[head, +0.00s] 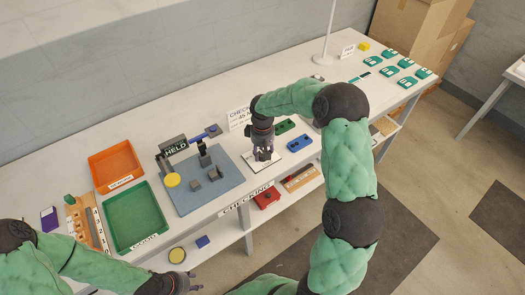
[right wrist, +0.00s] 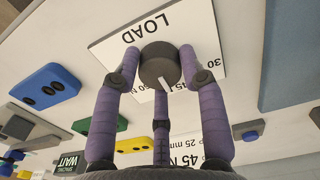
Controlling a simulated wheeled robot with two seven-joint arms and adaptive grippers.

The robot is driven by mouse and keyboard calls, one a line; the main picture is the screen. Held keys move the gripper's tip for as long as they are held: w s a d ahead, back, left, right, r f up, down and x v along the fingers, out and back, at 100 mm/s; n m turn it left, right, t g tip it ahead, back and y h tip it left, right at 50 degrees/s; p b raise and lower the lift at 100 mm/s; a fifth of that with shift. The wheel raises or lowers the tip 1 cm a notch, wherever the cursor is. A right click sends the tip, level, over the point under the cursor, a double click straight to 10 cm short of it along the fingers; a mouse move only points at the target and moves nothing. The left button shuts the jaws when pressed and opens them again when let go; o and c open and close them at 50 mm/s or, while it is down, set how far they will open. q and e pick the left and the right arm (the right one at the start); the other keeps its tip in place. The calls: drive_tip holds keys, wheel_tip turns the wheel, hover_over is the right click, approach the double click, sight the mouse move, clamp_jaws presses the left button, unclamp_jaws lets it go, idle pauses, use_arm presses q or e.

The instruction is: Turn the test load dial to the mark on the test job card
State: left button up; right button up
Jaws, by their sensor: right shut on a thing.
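The test load dial (right wrist: 160,66) is a dark grey round knob on a white plate marked LOAD (right wrist: 110,50). My right gripper (head: 264,157) points down at the plate. In the right wrist view its purple fingers (right wrist: 158,75) are shut around the knob. The knob's white pointer line faces the bottom of that view, near small numbers partly hidden by the fingers; a 30 shows at the right. The test job card (head: 238,118) stands behind my right gripper and reads 45 N in the right wrist view (right wrist: 190,150). My left gripper (head: 184,283) is low at the front, away from the dial; its fingers are unclear.
Blue (head: 299,143) and green (head: 285,126) blocks with holes lie right of the plate. A press (head: 205,156) on a blue-grey mat, an orange tray (head: 113,150) and a green tray (head: 160,228) are to the left. Several teal pieces lie at the far right.

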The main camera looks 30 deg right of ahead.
drive_tip(key=shift+f, duration=0.1)
idle(0.3)
drive_tip(key=o, duration=1.1)
drive_tip(key=shift+o, duration=0.2)
wheel_tip(320, 180, up, 12)
